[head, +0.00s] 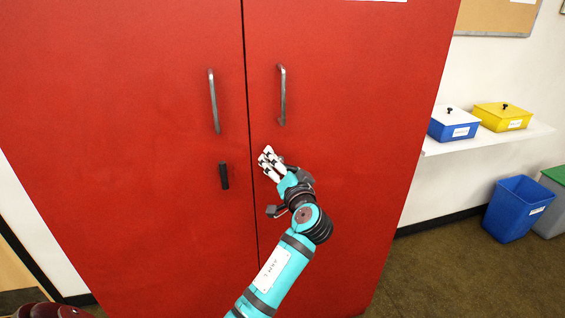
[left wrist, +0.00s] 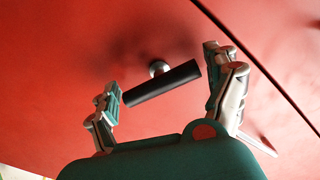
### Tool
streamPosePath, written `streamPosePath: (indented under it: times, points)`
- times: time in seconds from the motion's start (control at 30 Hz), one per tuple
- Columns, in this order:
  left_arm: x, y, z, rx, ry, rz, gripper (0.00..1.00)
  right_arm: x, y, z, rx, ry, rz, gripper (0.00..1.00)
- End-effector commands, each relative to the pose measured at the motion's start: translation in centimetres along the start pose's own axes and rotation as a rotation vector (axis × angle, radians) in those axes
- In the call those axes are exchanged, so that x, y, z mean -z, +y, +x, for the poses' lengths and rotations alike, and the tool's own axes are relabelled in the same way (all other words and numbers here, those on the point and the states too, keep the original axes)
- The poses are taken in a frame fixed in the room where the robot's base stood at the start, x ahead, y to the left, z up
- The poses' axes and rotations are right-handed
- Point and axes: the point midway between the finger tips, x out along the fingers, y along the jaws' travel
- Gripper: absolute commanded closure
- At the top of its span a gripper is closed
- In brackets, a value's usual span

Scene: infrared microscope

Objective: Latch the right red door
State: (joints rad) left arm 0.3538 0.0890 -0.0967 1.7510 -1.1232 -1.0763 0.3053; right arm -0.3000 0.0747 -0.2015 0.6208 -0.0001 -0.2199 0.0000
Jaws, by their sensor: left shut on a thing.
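The right red door (head: 350,110) stands flush beside the left red door (head: 120,110), with a narrow dark gap between them. My left gripper (head: 272,163) is at the right door, just right of the gap and below its metal pull handle (head: 282,95). In the left wrist view, the black latch handle (left wrist: 160,82) on a round stem lies tilted between the two fingers (left wrist: 160,84). In the head view my gripper hides this latch. My right gripper is not in view.
The left door has a metal pull handle (head: 214,102) and a black latch handle (head: 224,176) hanging near vertical. At right, a white shelf (head: 490,138) holds a blue box (head: 453,125) and a yellow box (head: 502,117). A blue bin (head: 517,208) stands on the floor below.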

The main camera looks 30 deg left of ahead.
Motion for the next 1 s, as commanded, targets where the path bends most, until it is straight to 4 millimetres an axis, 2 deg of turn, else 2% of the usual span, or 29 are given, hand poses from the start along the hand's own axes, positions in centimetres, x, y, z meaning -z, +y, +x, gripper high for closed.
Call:
streamPosePath:
  times: [0.7, 1.0]
  points:
    - [-0.2, 0.2, -0.1, -0.011, -0.002, 0.687, 0.44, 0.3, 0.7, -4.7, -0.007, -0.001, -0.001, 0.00]
    - [-0.4, 0.2, -0.1, -0.011, -0.002, 0.929, 0.44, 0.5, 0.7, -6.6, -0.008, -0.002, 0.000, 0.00]
